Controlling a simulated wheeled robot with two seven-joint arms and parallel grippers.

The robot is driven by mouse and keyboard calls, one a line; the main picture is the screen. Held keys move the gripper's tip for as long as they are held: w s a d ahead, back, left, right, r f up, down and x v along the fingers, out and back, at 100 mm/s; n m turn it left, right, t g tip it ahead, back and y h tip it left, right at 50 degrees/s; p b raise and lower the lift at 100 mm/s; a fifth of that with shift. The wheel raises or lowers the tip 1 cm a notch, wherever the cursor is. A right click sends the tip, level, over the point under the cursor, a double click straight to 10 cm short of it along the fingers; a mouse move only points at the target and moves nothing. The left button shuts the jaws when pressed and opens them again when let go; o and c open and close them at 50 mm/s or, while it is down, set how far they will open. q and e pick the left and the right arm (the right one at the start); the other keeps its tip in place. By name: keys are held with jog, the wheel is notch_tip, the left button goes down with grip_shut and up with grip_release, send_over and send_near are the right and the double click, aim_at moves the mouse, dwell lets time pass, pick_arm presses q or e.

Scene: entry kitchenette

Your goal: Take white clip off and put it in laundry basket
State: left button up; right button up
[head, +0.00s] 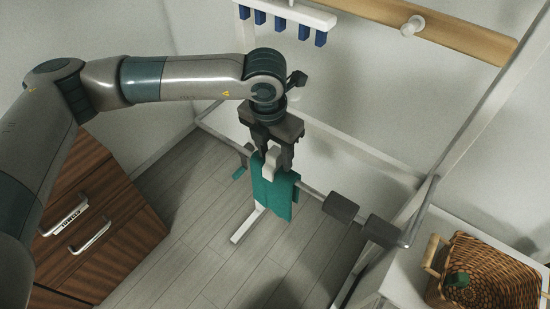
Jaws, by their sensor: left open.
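A white clip (270,163) sits at the top of a teal cloth (273,196) that hangs over the rail of a white drying rack (315,190). My left gripper (272,158) points down over the clip, with its fingers open on either side of it. I cannot tell whether the fingers touch the clip. The wicker laundry basket (490,269) stands at the lower right and has a small green item (459,279) in it. My right gripper is not in view.
Two dark grey pieces (341,207) are on the rail to the right of the cloth. Blue clips (282,24) hang from a white bar at the top. A wooden cabinet (95,225) stands at the left. The floor (185,245) between is mostly clear.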

pick_arm(q)
jog(key=c, duration=1.1)
jog(key=shift+r, duration=0.1)
